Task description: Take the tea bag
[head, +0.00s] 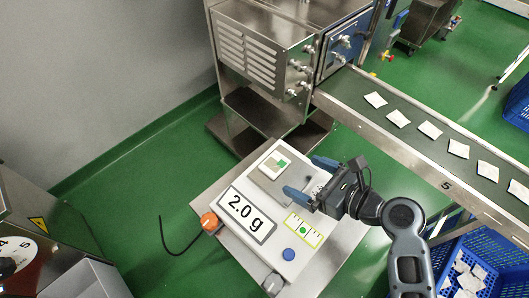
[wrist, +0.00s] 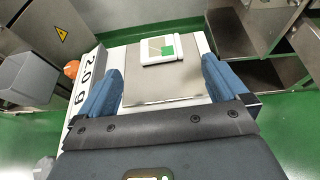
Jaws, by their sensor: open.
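The tea bag (head: 275,164) is a small white square with a green patch, lying flat on the metal pan (head: 263,183) of a white scale. It also shows in the wrist view (wrist: 162,50), beyond the fingertips and roughly between them. My gripper (head: 304,175) is open and empty, with its blue fingers spread at the right side of the pan. In the wrist view the two blue fingers (wrist: 160,82) flank the pan. The scale's display (head: 246,215) reads 2.0 g.
A conveyor (head: 417,138) carrying several white tea bags runs along the right. A steel machine (head: 265,55) stands behind the scale. A blue crate (head: 440,262) with tea bags is at lower right. Green floor lies open to the left.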

